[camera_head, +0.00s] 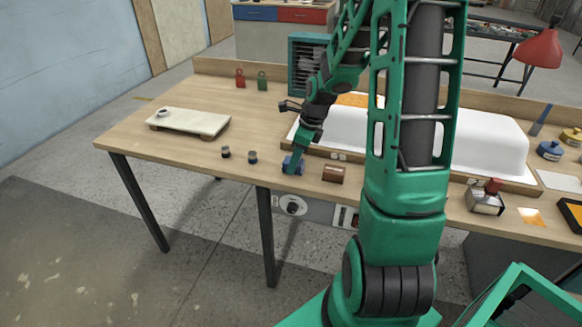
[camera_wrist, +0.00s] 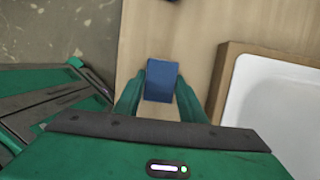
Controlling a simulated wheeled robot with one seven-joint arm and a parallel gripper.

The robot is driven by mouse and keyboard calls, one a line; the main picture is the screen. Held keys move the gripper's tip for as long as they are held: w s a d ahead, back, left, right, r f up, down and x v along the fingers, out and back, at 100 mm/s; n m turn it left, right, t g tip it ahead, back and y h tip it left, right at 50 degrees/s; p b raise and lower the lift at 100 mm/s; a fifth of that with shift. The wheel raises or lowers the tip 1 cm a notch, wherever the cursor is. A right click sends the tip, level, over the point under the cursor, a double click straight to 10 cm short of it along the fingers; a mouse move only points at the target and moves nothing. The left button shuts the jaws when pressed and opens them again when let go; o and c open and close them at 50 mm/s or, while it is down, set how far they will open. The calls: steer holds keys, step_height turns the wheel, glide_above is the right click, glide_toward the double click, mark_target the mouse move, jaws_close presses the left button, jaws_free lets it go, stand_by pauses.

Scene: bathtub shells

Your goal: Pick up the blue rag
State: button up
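The blue rag (camera_head: 293,166) is a small folded dark blue block on the wooden workbench, near its front edge. My gripper (camera_head: 295,155) is directly above it, pointing down, and partly hides it in the head view. In the wrist view the rag (camera_wrist: 161,80) shows between the two green fingers of my gripper (camera_wrist: 160,88). The fingers are apart, one on each side, with narrow gaps visible near its lower end. My gripper looks open. Whether the fingertips reach down beside the rag is hard to tell.
A white bathtub shell (camera_head: 490,145) in a wooden frame stands close on the right. A brown block (camera_head: 333,174) lies right of the rag, and two small dark cylinders (camera_head: 239,154) lie left. A pale board (camera_head: 190,121) is farther left. Bare bench (camera_head: 140,145) lies around that board.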

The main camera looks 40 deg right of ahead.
steer(key=c, duration=0.3)
steer(key=shift+c, duration=0.2)
steer(key=shift+r, duration=0.1)
steer(key=shift+r, duration=0.25)
step_height(320, 180, up, 4)
steer(key=shift+f, duration=0.1)
steer(key=s+a+r, duration=0.2)
steer(key=a+r, duration=0.4)
steer(key=a, duration=0.5)
steer(key=shift+s+a+r, duration=0.2)
steer(key=shift+a+r, duration=0.05)
